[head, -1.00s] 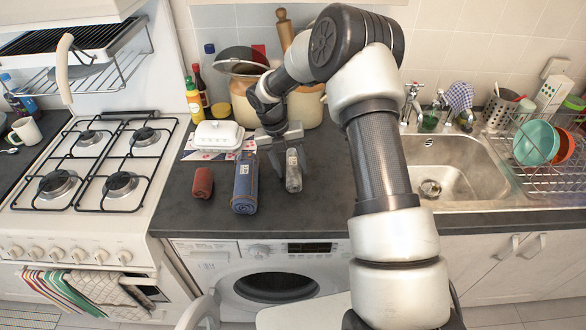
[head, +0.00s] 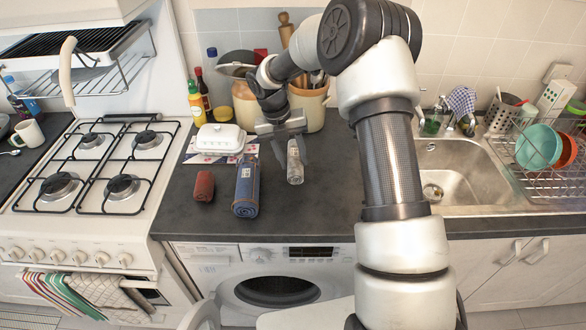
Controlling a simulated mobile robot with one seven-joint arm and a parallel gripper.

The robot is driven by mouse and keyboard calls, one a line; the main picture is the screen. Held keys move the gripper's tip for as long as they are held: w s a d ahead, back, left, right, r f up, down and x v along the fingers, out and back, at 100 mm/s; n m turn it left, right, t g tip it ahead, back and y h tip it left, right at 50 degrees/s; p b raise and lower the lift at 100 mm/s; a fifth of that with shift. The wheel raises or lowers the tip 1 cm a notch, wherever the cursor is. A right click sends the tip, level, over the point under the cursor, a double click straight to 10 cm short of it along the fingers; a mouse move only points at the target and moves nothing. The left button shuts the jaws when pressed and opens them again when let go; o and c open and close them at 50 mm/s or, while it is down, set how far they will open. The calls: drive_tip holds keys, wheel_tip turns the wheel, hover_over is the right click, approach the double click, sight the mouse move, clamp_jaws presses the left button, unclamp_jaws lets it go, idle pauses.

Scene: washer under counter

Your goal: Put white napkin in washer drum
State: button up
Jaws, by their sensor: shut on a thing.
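The pale grey-white rolled napkin (head: 295,163) is in my gripper (head: 288,150), above the dark counter. The gripper points down and is shut on the roll's upper part, with the fingers partly hiding it. The washer (head: 225,262) stands under the counter, below and in front of the gripper. Its round drum opening (head: 277,292) shows as a dark oval. The drum's inside is too dark to make out.
A blue roll (head: 246,187) and a small red-brown roll (head: 204,186) lie left of the napkin. A white butter dish (head: 221,138), bottles and a utensil pot (head: 308,106) stand behind. The stove (head: 90,170) is left, the sink (head: 450,170) right.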

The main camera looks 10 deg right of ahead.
sight(293, 152)
wheel_tip(293, 152, up, 4)
drive_tip(key=shift+r, duration=0.1)
drive_tip(key=shift+s+r, duration=0.1)
drive_tip(key=shift+r, duration=0.2)
drive_tip(key=s+m, duration=0.2)
drive_tip(key=m, duration=0.2)
drive_tip(key=s+f+m+g+y, duration=0.1)
drive_tip(key=s+m, duration=0.1)
drive_tip(key=m, duration=0.2)
drive_tip(key=s+m+g+y, duration=0.1)
drive_tip(key=s+m, duration=0.1)
drive_tip(key=m, duration=0.3)
drive_tip(key=shift+f, duration=0.3)
drive_tip(key=s+m+t+y, duration=0.2)
drive_tip(key=s+m, duration=0.5)
drive_tip(key=m, duration=1.3)
drive_tip(key=shift+s+d+f+m+t+y, duration=0.3)
drive_tip(key=shift+d+f+m+y, duration=0.15)
drive_tip(key=shift+y, duration=0.35)
drive_tip(key=shift+w, duration=0.15)
